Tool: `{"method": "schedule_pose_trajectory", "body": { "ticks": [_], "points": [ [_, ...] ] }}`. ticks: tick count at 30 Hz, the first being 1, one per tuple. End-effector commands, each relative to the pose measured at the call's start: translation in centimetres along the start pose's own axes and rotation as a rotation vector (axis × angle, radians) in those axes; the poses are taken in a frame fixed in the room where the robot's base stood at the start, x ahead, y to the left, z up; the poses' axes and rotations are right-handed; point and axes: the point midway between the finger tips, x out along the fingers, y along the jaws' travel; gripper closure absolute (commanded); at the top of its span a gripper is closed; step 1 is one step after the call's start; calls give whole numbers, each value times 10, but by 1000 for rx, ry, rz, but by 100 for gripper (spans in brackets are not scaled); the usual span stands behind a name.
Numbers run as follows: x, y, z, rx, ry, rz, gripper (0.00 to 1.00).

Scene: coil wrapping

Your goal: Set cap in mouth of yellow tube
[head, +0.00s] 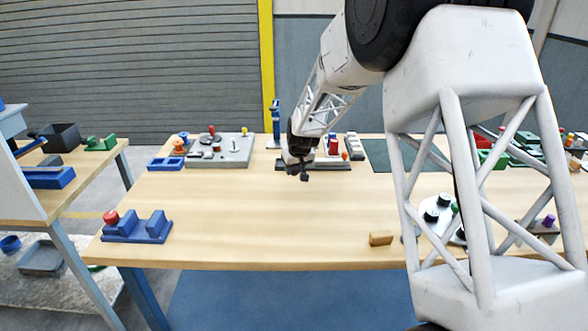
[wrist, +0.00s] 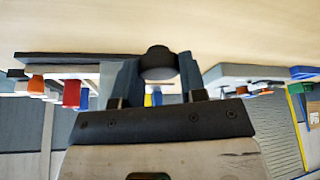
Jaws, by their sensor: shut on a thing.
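My gripper (head: 300,168) is above the middle of the table, toward the back, pointing down. It is shut on a dark round cap (wrist: 158,62), which sits between the two fingertips in the wrist view. In the head view the cap (head: 304,177) is a small dark shape under the fingers, clear of the tabletop. I cannot make out the yellow tube for certain. A small yellow piece (head: 244,131) stands on the grey board at the back left, too small to tell its shape. A yellow patch (wrist: 148,100) shows between the fingers in the wrist view.
The grey board (head: 232,157) carries several small parts. A rack with red and orange pieces (head: 333,146) stands behind my gripper. A blue block holder (head: 138,229) is at front left. A wooden block (head: 380,238) lies near the front edge. The table's middle is clear. My arm hides part of the right side.

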Motion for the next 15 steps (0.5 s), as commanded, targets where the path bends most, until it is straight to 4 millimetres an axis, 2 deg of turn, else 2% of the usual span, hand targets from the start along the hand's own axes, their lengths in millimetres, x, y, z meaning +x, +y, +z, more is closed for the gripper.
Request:
{"method": "schedule_pose_trajectory", "body": {
  "ticks": [5,8,15],
  "points": [
    [-3,15,-12,11,1,6,83],
    [-7,31,-24,26,1,12,83],
    [-24,89,-62,101,2,43,83]
  ]
}}
